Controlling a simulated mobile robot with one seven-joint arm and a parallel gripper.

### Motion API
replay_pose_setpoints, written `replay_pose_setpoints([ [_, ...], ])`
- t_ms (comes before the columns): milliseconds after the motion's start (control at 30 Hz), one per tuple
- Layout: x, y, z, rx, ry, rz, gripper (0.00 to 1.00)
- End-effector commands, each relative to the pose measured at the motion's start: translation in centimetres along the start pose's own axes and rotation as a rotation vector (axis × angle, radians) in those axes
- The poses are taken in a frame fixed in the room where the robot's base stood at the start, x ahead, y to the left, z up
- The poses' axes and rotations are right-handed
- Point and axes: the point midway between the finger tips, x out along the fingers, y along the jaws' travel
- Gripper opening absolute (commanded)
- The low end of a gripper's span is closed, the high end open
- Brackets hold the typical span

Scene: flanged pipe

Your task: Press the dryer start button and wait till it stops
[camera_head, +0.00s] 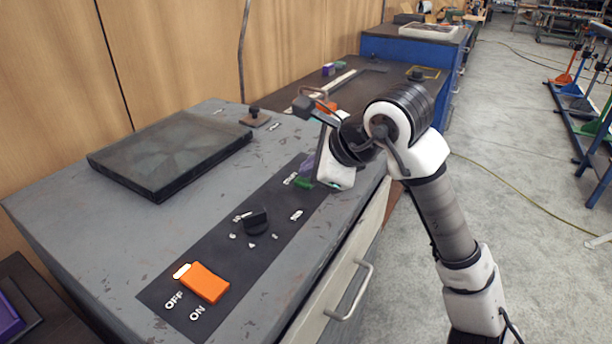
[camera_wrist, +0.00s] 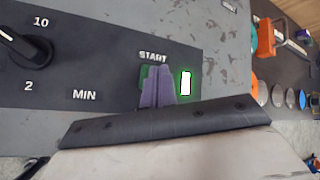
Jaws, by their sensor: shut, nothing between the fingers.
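The dryer is a worn grey bench unit (camera_head: 85,235) with a black control strip. The green start button (camera_wrist: 146,76) lies under the START label in the wrist view, partly hidden by my fingers; its green edge also shows in the head view (camera_head: 304,183). My gripper (camera_wrist: 160,88) is shut and empty, its purple fingertips right over the button; it also shows in the head view (camera_head: 308,165). I cannot tell whether the fingers press it down. Beside the button, an indicator lamp (camera_wrist: 185,83) glows white with a green rim.
A black dial (camera_head: 256,220) and an orange OFF/ON switch (camera_head: 205,282) sit further along the strip. A dark-framed glass lid (camera_head: 170,150) lies on the top. A drawer handle (camera_head: 352,290) sticks out in front. A darker bench with tools stands beyond my gripper. Open floor lies right.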

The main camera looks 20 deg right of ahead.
Motion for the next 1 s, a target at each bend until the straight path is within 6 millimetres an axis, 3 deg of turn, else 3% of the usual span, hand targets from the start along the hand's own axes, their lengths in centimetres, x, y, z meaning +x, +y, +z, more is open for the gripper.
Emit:
replay_pose_setpoints([
  [1000, -1.9, -1.4, 1.4, 0.0, 0.001, 0.0, 0.0],
])
